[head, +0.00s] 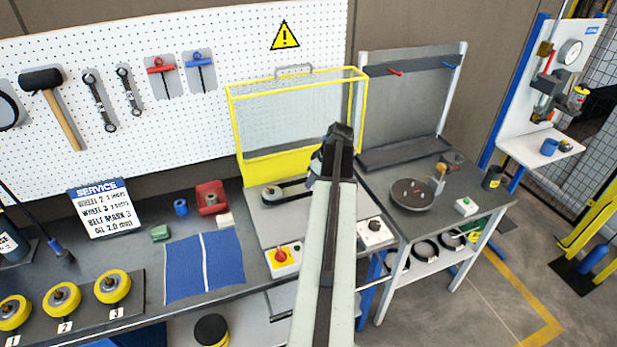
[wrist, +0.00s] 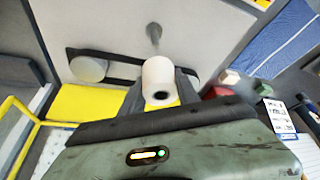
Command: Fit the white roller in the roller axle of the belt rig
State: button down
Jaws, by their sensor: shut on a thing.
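In the wrist view my gripper (wrist: 160,86) is shut on the white roller (wrist: 157,73), with one finger on each side. The roller's dark end hole faces the camera. A grey metal pin that looks like the roller axle (wrist: 153,32) stands on the belt rig's pale plate, just above the roller in the picture. The roller appears apart from it; I cannot tell their depth gap. The black belt (wrist: 123,65) runs around a pale pulley (wrist: 88,68) and passes behind the roller. In the head view the belt rig (head: 258,221) is partly behind my arm, which hides the roller and axle.
A yellow-framed guard (head: 237,140) stands raised behind the rig. A red knob (head: 283,254) and a dial box (head: 375,232) sit along the rig's front. A blue mat (head: 185,272) lies to the left. A side bench with a round dark plate (head: 411,195) stands right.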

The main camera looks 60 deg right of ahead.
jog(key=shift+w, duration=0.1)
notch_tip(320, 180, down, 6)
jog(key=b, duration=0.6)
jog(key=shift+r, duration=0.1)
dwell(1.0)
jog(key=shift+f+b, duration=3.35)
jog(key=shift+f, duration=0.1)
jog(key=c, duration=0.8)
grip_release()
